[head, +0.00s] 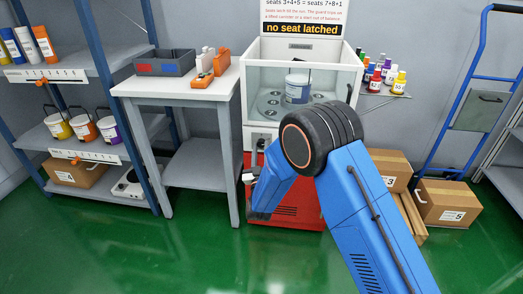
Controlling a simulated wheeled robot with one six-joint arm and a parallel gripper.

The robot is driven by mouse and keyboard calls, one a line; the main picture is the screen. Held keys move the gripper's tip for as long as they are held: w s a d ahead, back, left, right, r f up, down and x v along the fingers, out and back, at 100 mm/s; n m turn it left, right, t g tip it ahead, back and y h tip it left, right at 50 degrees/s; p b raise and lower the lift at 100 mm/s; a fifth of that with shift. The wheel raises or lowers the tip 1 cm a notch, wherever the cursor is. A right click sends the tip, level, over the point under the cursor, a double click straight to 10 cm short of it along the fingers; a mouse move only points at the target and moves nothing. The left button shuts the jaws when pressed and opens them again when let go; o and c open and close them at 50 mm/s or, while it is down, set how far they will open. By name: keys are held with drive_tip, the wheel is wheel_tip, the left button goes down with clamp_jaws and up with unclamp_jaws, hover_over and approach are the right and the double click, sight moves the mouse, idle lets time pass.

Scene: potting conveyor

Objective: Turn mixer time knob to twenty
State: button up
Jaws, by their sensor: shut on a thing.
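The mixer (252,95) is a white cabinet with an open glass-fronted chamber on a red base (292,212). A pail (297,88) with a blue-grey band stands inside, on a plate with round seats (270,100). My gripper (250,177) is at the left of the mixer's front, by the control panel below the chamber. It is small in view and partly covered by my blue arm. It is shut on what appears to be the time knob. The knob itself and its scale cannot be made out, so its setting cannot be read.
A sign above the mixer reads "no seat latched" (301,29). A white table (135,88) with a grey bin (165,62) and orange holder (205,80) stands left. Boxes (447,203) and a blue hand truck (455,110) stand right. Green floor in front is clear.

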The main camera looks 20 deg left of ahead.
drive_tip(key=m+h, duration=0.1)
drive_tip(key=m, duration=0.1)
drive_tip(key=m+t+h, duration=0.1)
drive_tip(key=m+h, duration=0.1)
drive_tip(key=m, duration=0.1)
drive_tip(key=shift+a+f+m, duration=0.1)
drive_tip(key=shift+a+m, duration=0.1)
drive_tip(key=shift+m, duration=0.1)
drive_tip(key=m+h, duration=0.1)
drive_tip(key=m, duration=0.2)
drive_tip(key=m+h, duration=0.2)
drive_tip(key=m, duration=0.2)
drive_tip(key=shift+a, duration=0.2)
drive_tip(key=shift+m+h, duration=0.4)
drive_tip(key=o, duration=1)
drive_tip(key=shift+o, duration=0.2)
drive_tip(key=shift+s, duration=0.1)
drive_tip(key=v, duration=1.7)
drive_tip(key=shift+s, duration=0.15)
